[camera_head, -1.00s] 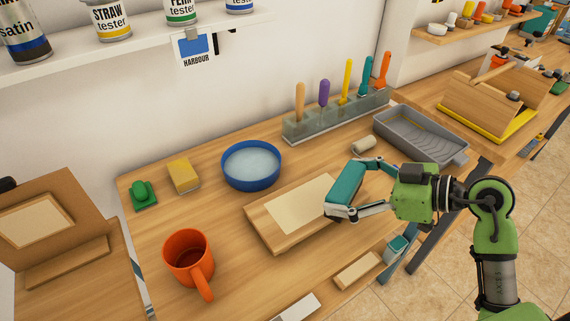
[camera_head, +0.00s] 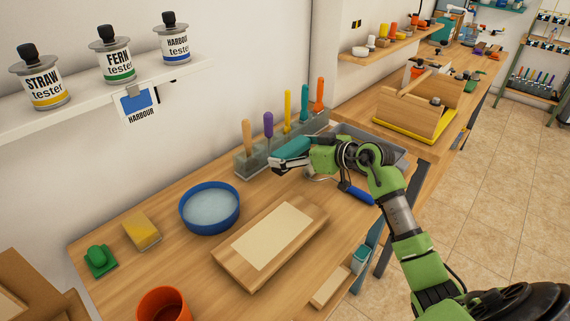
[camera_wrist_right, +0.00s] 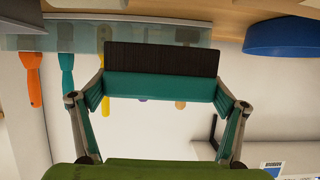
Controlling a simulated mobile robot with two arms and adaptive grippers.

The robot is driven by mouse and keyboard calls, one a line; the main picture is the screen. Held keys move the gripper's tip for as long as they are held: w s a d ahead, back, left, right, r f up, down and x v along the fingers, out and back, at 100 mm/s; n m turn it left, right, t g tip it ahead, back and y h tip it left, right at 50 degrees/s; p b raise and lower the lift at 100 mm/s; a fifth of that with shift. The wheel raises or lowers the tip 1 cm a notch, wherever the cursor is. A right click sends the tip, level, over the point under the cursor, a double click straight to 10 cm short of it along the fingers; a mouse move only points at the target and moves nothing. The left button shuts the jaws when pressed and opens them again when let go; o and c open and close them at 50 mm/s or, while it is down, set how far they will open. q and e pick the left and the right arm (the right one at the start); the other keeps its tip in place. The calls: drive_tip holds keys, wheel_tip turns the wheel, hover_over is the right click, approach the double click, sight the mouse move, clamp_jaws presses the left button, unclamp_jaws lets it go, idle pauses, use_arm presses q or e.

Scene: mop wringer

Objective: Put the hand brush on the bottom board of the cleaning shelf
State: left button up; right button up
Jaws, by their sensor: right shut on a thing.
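The hand brush (camera_wrist_right: 161,86) has a teal body with dark bristles. In the right wrist view it lies crosswise between the fingers of my right gripper, which is shut on it. In the head view my right gripper (camera_head: 277,162) holds the teal brush (camera_head: 293,148) above the back of the workbench, close in front of the tool rack. My left gripper is not in view.
The workbench (camera_head: 160,270) carries a blue bowl (camera_head: 210,226), a wooden board (camera_head: 225,262), a sponge (camera_head: 141,231) and an orange mug (camera_head: 163,304). The tool rack (camera_head: 250,162) has upright handles. A grey tray (camera_head: 400,150) is partly behind my arm. Tiled floor (camera_head: 465,210) is free at right.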

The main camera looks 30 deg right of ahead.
drive_tip(key=w+f, duration=0.2)
drive_tip(key=f, duration=0.1)
drive_tip(key=shift+w+a, duration=0.15)
drive_tip(key=shift+w, duration=0.15)
wheel_tip(320, 180, down, 3)
drive_tip(key=shift+w+f, duration=0.1)
drive_tip(key=shift+f, duration=0.05)
drive_tip(key=o, duration=1)
drive_tip(key=shift+f, duration=0.15)
